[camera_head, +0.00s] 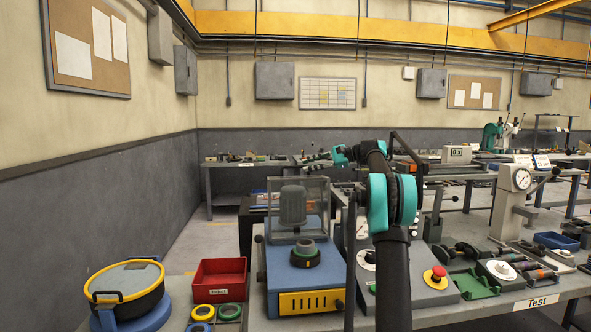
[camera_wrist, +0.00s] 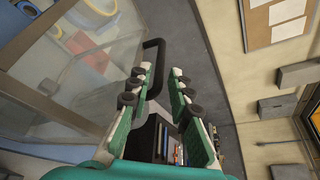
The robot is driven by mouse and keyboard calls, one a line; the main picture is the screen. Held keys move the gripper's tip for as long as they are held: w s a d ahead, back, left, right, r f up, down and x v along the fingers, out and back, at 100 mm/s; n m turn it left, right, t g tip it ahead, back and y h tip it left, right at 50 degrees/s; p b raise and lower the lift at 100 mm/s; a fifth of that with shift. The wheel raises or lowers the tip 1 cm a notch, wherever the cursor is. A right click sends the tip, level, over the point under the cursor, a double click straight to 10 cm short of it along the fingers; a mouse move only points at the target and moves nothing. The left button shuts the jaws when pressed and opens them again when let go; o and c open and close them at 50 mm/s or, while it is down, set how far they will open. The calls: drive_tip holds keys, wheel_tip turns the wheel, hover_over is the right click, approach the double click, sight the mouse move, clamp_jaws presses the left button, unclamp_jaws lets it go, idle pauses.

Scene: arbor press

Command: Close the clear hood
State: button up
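The clear hood (camera_head: 318,190) stands up at the back of the blue machine (camera_head: 277,268), and the dark round fixture (camera_head: 305,254) in front of it is uncovered. In the wrist view the clear hood (camera_wrist: 85,75) fills the left side, with a black bar handle (camera_wrist: 155,45) on its right edge. In the head view I cannot make out the fingers clearly.
A red bin (camera_head: 219,282), green and yellow rings, and a round yellow-rimmed container (camera_head: 127,290) are left of the machine. A grey box with a red button (camera_head: 439,273) and a gauge press (camera_head: 517,190) are to the right. Open floor lies behind the bench.

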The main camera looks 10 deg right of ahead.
sight(300, 167)
drive_tip(key=shift+x, duration=3.1)
clamp_jaws()
